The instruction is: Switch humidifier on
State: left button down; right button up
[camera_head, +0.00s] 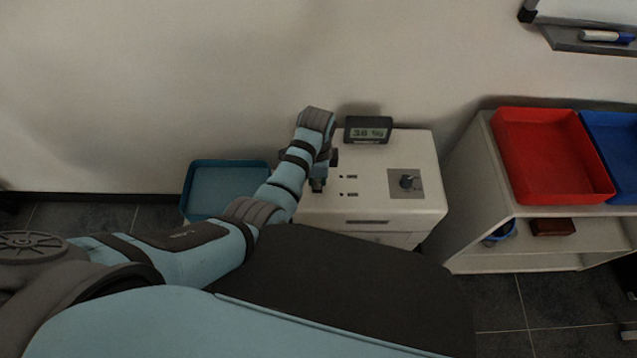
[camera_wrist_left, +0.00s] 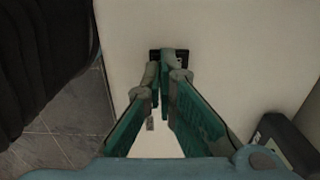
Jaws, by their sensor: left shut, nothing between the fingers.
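The humidifier appears to be the white box-shaped unit (camera_head: 375,215) in the middle of the head view, standing against the wall. Its top carries a dark dial knob (camera_head: 406,182) on a grey plate and small dark switch-like fittings (camera_head: 351,194). My left gripper (camera_head: 318,186) points down over the left part of the top. In the left wrist view its fingers (camera_wrist_left: 165,62) are closed together at a small black fitting (camera_wrist_left: 184,56) on the white surface, partly covering it. I cannot tell whether they touch it. My right gripper is not in view.
A dark display (camera_head: 368,129) reading about 38 % stands at the back of the unit. A teal tray (camera_head: 222,164) lies left of it. A shelf (camera_head: 463,180) with a red tray (camera_head: 549,112) and a blue tray (camera_head: 607,119) stands to the right.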

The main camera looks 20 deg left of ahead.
pick_arm(q)
jog(key=shift+f+b, duration=0.3)
jog(key=shift+f, duration=0.25)
jog(key=shift+r, duration=0.1)
notch_tip(320, 180, up, 7)
jog(key=p, duration=0.8)
jog(key=shift+p, duration=0.4)
